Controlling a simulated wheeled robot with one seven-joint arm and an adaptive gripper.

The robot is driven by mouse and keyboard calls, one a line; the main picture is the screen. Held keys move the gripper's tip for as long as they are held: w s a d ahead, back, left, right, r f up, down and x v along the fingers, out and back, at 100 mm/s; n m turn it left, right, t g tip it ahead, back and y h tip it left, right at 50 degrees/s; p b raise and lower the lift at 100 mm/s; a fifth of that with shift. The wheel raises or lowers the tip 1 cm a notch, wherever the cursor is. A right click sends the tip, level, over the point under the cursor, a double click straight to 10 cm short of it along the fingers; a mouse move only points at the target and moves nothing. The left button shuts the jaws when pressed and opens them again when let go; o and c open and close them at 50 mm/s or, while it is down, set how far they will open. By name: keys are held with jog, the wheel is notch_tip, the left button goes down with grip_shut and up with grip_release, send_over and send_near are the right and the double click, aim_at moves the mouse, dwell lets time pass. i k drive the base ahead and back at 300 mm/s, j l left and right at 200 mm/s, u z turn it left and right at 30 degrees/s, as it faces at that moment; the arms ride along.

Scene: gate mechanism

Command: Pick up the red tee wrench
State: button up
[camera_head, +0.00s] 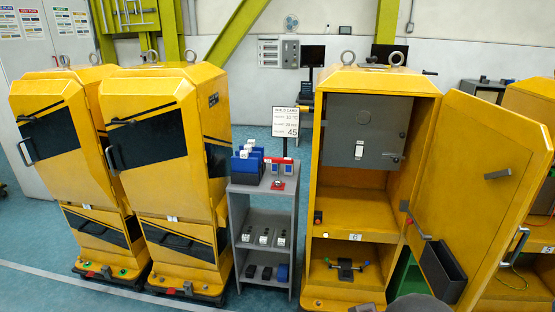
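I cannot make out a red tee wrench for certain. A small red-tipped bar (421,234) shows above the dark door pocket (443,270) on the open cabinet door; it is too small to tell its shape. Small red and blue items (281,163) lie on top of the grey shelf cart (262,189). A small dark and red part (318,217) sits at the left of the open cabinet's middle opening. My gripper is not in view; a dark rounded shape at the bottom edge may be part of my arm.
The open yellow cabinet (310,195) holds a grey panel box (365,130) and, low down, a black mechanism (345,267) with coloured ends. Its door (480,160) swings out to the right. Two closed yellow cabinets (165,190) stand left. Blue floor (60,270) is free in front.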

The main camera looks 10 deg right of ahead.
aim_at(278, 183)
jog(key=i+u, duration=0.1)
jog(key=i, duration=0.35)
jog(key=i+l+u, duration=0.1)
jog(key=i, duration=0.4)
jog(key=i+u, duration=0.15)
jog(key=i, duration=0.3)
jog(key=i+l+u, duration=0.1)
jog(key=i, duration=0.35)
jog(key=i+l+u, duration=0.1)
jog(key=i+l, duration=0.2)
jog(key=i, duration=0.15)
